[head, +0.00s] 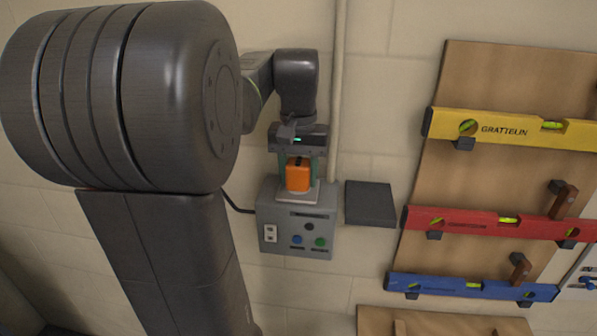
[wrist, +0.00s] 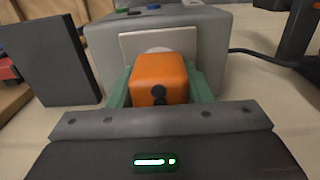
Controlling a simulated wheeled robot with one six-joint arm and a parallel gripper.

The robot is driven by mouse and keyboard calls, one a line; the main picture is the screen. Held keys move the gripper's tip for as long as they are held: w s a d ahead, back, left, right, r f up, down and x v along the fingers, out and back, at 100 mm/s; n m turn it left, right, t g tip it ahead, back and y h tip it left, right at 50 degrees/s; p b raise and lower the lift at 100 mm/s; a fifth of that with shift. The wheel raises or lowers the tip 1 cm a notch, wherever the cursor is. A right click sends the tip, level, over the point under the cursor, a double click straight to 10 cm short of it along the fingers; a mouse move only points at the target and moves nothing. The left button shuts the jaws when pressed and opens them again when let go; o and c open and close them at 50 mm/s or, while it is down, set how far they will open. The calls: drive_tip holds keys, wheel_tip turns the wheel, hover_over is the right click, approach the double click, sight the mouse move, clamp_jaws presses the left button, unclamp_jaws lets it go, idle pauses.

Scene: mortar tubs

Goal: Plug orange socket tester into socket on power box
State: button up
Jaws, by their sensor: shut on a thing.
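The orange socket tester (head: 297,174) is between the fingers of my gripper (head: 297,176), which is shut on it. In the wrist view the tester (wrist: 158,80) sits between two green fingers (wrist: 160,88). The grey power box (head: 296,242) is mounted on the wall. The light socket plate (head: 298,193) is on its top face, directly below the tester. The plate also shows behind the tester in the wrist view (wrist: 131,45), with part of a round pale socket visible. The tester hides most of the socket, and I cannot tell whether its pins are in it.
A dark flat block (head: 370,204) sticks out right of the box. A pipe (head: 337,80) runs down the wall behind my gripper. A black cable (head: 234,205) leaves the box's left side. Yellow, red and blue levels (head: 470,287) hang on a wooden board (head: 480,75) at right.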

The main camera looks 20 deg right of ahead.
drive_tip(key=shift+f, duration=0.15)
drive_tip(key=o, duration=1.1)
wheel_tip(320, 180, up, 14)
drive_tip(key=shift+f, duration=0.1)
wheel_tip(320, 180, down, 14)
drive_tip(key=shift+r, duration=0.1)
idle(0.5)
